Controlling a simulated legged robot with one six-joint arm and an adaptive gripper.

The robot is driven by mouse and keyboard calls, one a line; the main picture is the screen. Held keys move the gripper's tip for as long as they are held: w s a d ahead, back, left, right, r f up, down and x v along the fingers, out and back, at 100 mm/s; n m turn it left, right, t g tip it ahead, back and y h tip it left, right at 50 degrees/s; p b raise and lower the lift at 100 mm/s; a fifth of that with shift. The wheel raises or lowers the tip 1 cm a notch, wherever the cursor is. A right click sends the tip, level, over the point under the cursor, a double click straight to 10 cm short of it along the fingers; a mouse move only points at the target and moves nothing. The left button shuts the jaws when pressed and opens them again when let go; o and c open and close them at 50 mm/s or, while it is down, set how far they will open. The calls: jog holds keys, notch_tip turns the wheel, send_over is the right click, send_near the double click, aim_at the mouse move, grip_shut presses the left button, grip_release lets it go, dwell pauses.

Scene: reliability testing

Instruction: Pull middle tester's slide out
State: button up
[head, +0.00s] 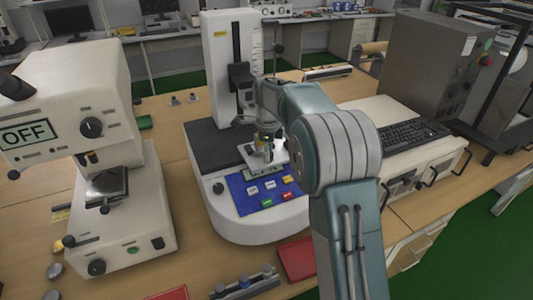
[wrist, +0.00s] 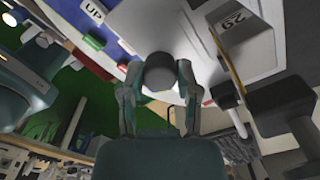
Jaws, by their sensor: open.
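The middle tester (head: 262,222) has a white base, a dark bed, a tall white column (head: 222,60) and a blue button panel (head: 245,200). My gripper (head: 263,146) is low over the front of its bed, near a small pale plate just behind the panel. My arm hides part of the tester's right side. In the wrist view my gripper (wrist: 158,72) is open, with one finger on each side of a grey round knob (wrist: 160,74). I cannot tell whether the fingers touch it.
A white tester with an "OFF" screen (head: 75,90) stands at the left. A grey machine (head: 430,70) and a keyboard (head: 405,134) are at the right. Red trays (head: 298,258) and small tools lie along the table's front edge.

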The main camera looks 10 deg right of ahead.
jog(key=o, duration=0.4)
jog(key=shift+d+f, duration=0.15)
jog(key=shift+d, duration=0.25)
jog(key=shift+a+r, duration=0.2)
jog(key=shift+r, duration=0.05)
notch_tip(320, 180, up, 12)
jog(key=shift+w+d+f, duration=0.1)
jog(key=shift+f, duration=0.15)
